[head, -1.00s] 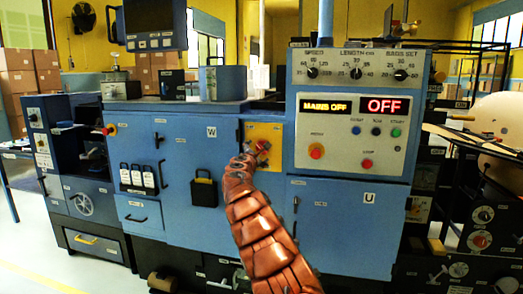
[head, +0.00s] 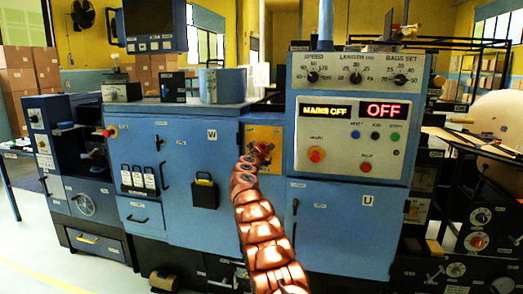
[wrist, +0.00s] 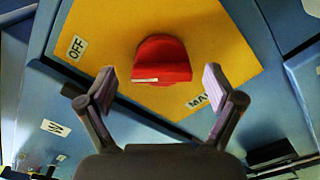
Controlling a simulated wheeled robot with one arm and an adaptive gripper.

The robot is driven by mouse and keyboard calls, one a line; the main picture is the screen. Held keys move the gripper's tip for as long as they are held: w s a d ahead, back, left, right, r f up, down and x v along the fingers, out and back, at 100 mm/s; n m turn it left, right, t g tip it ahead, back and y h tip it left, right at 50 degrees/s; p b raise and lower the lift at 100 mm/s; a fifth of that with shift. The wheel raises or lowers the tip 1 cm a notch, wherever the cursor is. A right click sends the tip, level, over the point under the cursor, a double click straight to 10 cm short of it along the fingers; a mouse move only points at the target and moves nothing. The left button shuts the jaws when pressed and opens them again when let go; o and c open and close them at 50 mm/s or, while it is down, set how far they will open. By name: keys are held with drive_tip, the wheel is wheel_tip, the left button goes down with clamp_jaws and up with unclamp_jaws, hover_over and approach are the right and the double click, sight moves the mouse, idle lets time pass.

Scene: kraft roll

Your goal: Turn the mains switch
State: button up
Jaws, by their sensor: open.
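The mains switch is a red knob (wrist: 162,60) with a white mark on its face, mounted on a yellow plate (wrist: 215,32). The plate carries an OFF label (wrist: 76,48) and another label, partly hidden, that begins "MA". My gripper (wrist: 160,80) is open in the wrist view, its two fingertips on either side of the knob's near part, with gaps showing on both sides. In the head view the yellow plate (head: 263,133) is on the blue machine, and my arm covers much of the switch. A display (head: 325,111) reads MAINS OFF.
Right of the plate is a control panel (head: 350,130) with dials, coloured buttons and a red OFF display (head: 387,110). Left of it is a blue cabinet door marked W (head: 205,160) with a black holder (head: 204,192). A large pale roll (head: 496,115) stands at far right.

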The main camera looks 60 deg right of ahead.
drive_tip(key=shift+w+d+p, duration=0.15)
drive_tip(key=shift+d+p, duration=0.3)
drive_tip(key=shift+d, duration=0.15)
drive_tip(key=shift+f, duration=0.1)
drive_tip(key=c, duration=1.1)
